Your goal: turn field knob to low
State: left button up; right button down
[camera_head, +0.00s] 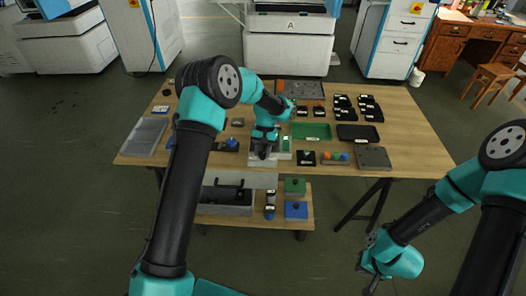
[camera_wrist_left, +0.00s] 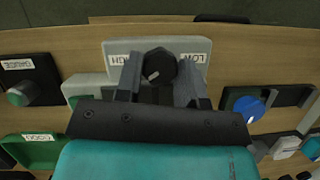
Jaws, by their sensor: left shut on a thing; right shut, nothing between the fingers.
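The field knob (camera_wrist_left: 160,66) is black with a white pointer line and sits on a light grey panel (camera_wrist_left: 196,45). In the left wrist view, an upside-down LOW label is at its right and a HIGH label at its left. The pointer line slants to the lower left in that view. My left gripper (camera_wrist_left: 159,72) has one finger on each side of the knob and is shut on it. In the head view, my left gripper (camera_head: 263,153) is at the table's front edge and hides the knob. My right gripper (camera_head: 370,277) is shut and empty, low in front of the table.
In the left wrist view, a blue knob (camera_wrist_left: 249,107) stands to the right and a green knob (camera_wrist_left: 22,94) to the left.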

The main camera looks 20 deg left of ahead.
pick_arm(q)
jog(key=n+h, duration=0.1)
jog(key=n, duration=0.2)
jog(key=n+t+h, duration=0.1)
jog(key=n, duration=0.2)
jog(key=shift+a, duration=0.15)
jog(key=shift+n, duration=0.3)
jog(key=o, duration=0.6)
jog(key=shift+o, duration=0.2)
jog(key=v, duration=1.7)
jog(key=shift+a, duration=0.25)
jog(key=shift+r, duration=0.15)
